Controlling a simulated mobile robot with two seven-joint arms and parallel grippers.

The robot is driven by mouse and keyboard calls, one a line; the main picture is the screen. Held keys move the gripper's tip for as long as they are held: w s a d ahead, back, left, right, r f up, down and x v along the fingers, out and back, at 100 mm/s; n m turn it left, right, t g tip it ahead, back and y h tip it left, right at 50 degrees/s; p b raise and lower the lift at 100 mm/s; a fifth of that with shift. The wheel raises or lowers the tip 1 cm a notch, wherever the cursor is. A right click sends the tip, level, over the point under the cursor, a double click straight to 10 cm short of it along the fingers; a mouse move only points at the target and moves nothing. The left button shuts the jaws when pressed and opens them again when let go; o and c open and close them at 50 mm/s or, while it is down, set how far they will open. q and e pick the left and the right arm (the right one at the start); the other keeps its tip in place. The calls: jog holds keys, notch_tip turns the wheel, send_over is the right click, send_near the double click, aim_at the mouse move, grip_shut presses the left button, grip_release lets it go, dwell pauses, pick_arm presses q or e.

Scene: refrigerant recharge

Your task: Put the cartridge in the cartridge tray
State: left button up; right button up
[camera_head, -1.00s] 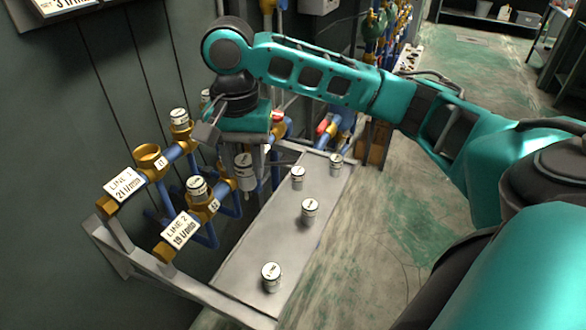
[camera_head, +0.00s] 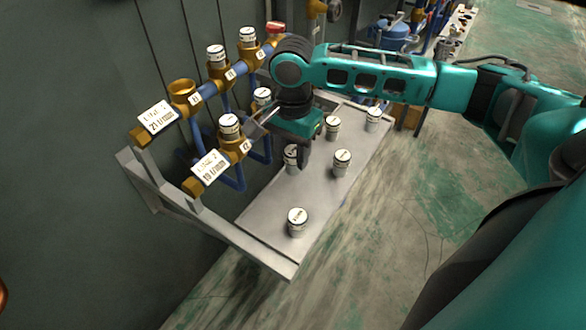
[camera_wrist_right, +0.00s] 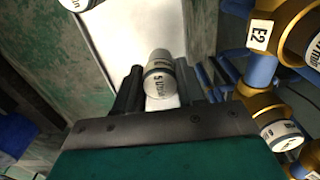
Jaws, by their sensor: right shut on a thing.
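My right gripper (camera_head: 300,160) points down over the left side of the grey cartridge tray (camera_head: 268,215) in the head view. It is shut on a white and grey cartridge (camera_head: 290,158), partly hidden by the fingers. In the right wrist view the held cartridge (camera_wrist_right: 158,75) sits between the two fingers, its label reading about "5 l/min", with the pale tray surface (camera_wrist_right: 125,35) behind it. I cannot tell whether its base touches the tray. My left gripper is not in view.
Other cartridges stand upright on the tray: one near the front (camera_head: 297,222), one mid-tray (camera_head: 342,163), two toward the back (camera_head: 332,127) (camera_head: 373,119). Brass fittings on blue pipes line the left, one open-topped (camera_head: 184,93). The front tray surface has free room.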

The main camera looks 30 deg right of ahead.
aim_at(293, 168)
jog(key=shift+f+b, duration=0.4)
jog(key=shift+f, duration=2)
jog(key=o, duration=1.1)
notch_tip(293, 168, up, 12)
jog(key=shift+r+p, duration=0.1)
jog(key=shift+p, duration=1.05)
